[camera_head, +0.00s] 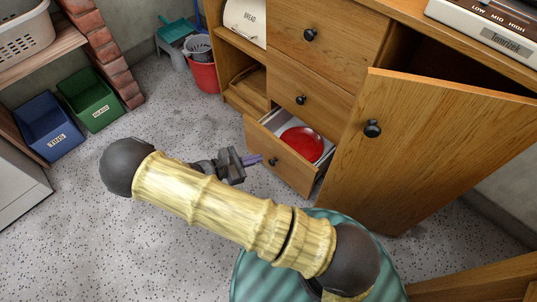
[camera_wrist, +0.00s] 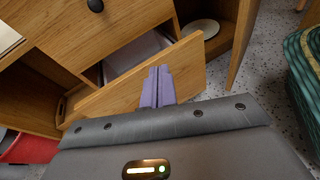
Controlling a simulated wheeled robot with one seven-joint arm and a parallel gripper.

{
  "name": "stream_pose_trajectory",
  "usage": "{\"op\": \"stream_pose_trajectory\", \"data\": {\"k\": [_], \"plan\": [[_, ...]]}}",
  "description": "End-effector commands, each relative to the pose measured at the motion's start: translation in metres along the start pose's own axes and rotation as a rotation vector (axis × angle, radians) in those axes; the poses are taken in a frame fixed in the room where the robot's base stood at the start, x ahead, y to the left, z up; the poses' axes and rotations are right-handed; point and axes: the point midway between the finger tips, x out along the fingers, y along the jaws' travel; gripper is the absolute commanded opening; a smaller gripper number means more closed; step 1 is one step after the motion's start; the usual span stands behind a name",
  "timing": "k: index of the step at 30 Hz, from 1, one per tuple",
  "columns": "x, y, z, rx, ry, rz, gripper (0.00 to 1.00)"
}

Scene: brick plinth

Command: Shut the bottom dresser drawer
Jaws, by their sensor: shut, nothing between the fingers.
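The bottom dresser drawer (camera_head: 290,174) is pulled partly out, with a red round dish (camera_head: 301,142) inside. Its wooden front (camera_wrist: 190,68) also crosses the wrist view, with the pale drawer inside behind it. A dark knob (camera_head: 272,162) is on the drawer front. My gripper (camera_head: 259,159) is shut and empty, with its purple fingers pointing at the drawer front near the knob. In the wrist view the fingertips (camera_wrist: 157,70) overlap the drawer front. I cannot tell whether they touch it. The fingers hide the knob there.
The dresser's cupboard door (camera_head: 430,140) stands open to the right of the drawers. The two drawers above (camera_head: 322,90) look shut. A red bucket (camera_head: 204,77), a green bin (camera_head: 90,98) and a blue bin (camera_head: 48,126) stand left. Speckled floor between is clear.

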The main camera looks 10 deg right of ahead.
Motion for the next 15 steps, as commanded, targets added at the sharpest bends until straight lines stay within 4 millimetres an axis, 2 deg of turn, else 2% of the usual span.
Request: {"op": "stream_pose_trajectory", "data": {"k": [1, 3, 6, 9, 15], "plan": [[0.001, 0.002, -0.033, -0.04, -0.053, 0.069, 0.0], [-0.003, 0.007, -0.057, -0.087, -0.122, 0.158, 0.0], [-0.01, 0.014, -0.081, -0.137, -0.204, 0.26, 0.0], [-0.016, 0.018, -0.093, -0.162, -0.251, 0.321, 0.0], [-0.019, 0.02, -0.092, -0.169, -0.265, 0.339, 0.0]]}}
